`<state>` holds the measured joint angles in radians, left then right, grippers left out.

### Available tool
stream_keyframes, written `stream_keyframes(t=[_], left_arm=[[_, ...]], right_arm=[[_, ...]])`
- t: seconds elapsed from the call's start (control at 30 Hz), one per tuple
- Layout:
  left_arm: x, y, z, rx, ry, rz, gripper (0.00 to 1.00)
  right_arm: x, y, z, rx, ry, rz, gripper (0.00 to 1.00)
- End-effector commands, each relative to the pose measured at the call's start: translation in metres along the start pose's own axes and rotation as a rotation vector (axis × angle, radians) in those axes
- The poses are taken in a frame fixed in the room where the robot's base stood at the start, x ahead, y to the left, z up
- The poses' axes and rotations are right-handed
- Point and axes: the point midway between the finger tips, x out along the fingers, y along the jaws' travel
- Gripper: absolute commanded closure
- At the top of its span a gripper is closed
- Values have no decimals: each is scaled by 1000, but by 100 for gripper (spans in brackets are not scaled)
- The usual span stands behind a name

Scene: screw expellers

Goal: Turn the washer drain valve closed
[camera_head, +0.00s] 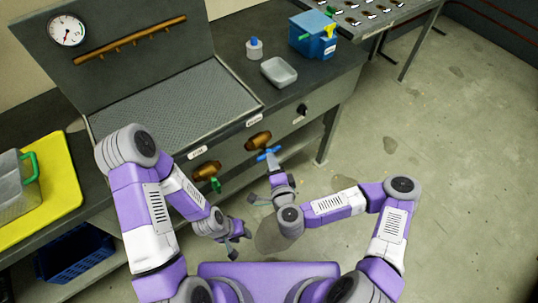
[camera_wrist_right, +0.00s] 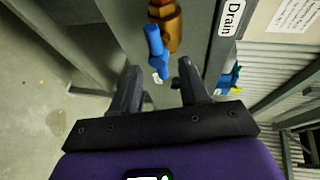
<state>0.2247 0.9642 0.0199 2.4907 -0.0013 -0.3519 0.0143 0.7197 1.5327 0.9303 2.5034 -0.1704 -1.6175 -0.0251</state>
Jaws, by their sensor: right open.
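The drain valve is a brass body (camera_head: 258,140) with a blue handle (camera_head: 267,153) on the front of the grey washer cabinet. In the right wrist view, the blue handle (camera_wrist_right: 156,48) hangs from the brass fitting (camera_wrist_right: 168,22), beside a white "Drain" label (camera_wrist_right: 232,18). My right gripper (camera_wrist_right: 158,84) is open, with the handle's lower end just ahead of and between its fingertips. I see no clear contact. It also shows in the head view (camera_head: 275,166) close below the handle. My left gripper (camera_head: 238,238) is open and empty, low in front of the cabinet.
A second brass valve (camera_head: 206,170) with a green handle (camera_head: 215,185) sits left of the drain valve. A black knob (camera_head: 302,109) is to the right. A grey dish (camera_head: 279,71) and blue box (camera_head: 313,36) stand on the counter. Floor at right is clear.

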Motion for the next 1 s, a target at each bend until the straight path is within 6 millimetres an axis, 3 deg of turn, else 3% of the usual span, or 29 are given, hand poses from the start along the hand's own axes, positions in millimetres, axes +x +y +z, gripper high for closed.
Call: stream_keyframes(t=[0.03,0.3,0.7,1.0], left_arm=[[8,-3,0,0,0,0,60],[17,-7,-1,0,0,0,60],[19,-7,-1,0,0,0,60],[19,-7,-1,0,0,0,60]], right_arm=[[10,3,-1,1,3,-2,55],[48,2,1,-3,-2,0,55],[56,0,1,-4,-4,0,55],[56,1,1,-4,-4,1,100]])
